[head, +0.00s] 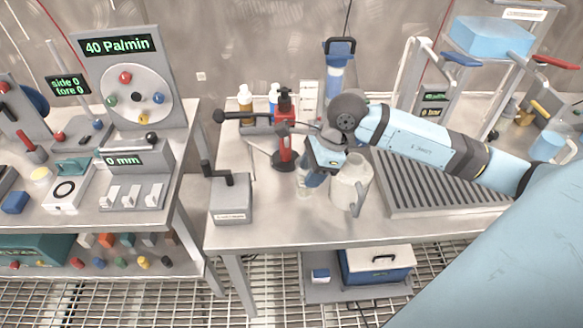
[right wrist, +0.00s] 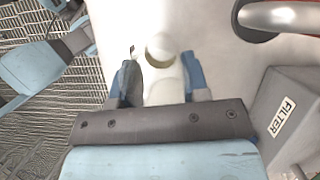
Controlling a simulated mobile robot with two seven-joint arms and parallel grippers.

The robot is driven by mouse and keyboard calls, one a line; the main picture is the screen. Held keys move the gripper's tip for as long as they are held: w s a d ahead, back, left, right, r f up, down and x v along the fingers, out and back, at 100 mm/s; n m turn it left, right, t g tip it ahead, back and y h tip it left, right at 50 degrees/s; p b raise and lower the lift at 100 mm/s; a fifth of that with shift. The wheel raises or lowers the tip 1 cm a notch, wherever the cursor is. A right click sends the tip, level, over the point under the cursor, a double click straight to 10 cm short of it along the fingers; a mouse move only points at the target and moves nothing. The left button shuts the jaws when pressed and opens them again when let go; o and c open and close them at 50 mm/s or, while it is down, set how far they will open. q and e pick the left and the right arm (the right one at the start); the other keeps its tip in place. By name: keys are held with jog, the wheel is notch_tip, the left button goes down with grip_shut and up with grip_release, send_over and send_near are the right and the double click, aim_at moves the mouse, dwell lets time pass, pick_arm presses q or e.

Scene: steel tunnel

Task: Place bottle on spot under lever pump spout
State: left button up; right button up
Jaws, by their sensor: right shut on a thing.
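My right gripper (head: 318,168) points down over the right-hand table and is shut on a pale bottle (head: 304,184). In the right wrist view the cream-white bottle (right wrist: 164,82) lies between the two fingers, its round top facing away from my palm. The red lever pump (head: 285,138) with a black head and round dark base stands just behind and left of the bottle. Its red body and grey ring (right wrist: 283,16) show at the upper right in the right wrist view. The spot under the spout cannot be made out.
A white jug (head: 352,184) stands close to the right of the bottle. A grey box with a black crank (head: 231,204), marked FILTER in the wrist view (right wrist: 285,118), is at front left. A ribbed grey tray (head: 440,204) lies to the right. Small bottles (head: 245,97) stand behind.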

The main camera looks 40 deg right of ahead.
jog(key=w, duration=0.1)
jog(key=w+f, duration=0.1)
jog(key=w, duration=0.1)
jog(key=shift+a+f, duration=0.2)
jog(key=shift+f, duration=0.05)
jog(key=w, duration=0.1)
jog(key=f, duration=0.1)
jog(key=w+f, duration=0.1)
jog(key=shift+w+a, duration=0.25)
jog(key=shift+w, duration=0.1)
jog(key=shift+w+f, duration=0.15)
jog(key=shift+w, duration=0.05)
jog(key=shift+f, duration=0.15)
jog(key=o, duration=1)
jog(key=shift+c, duration=0.2)
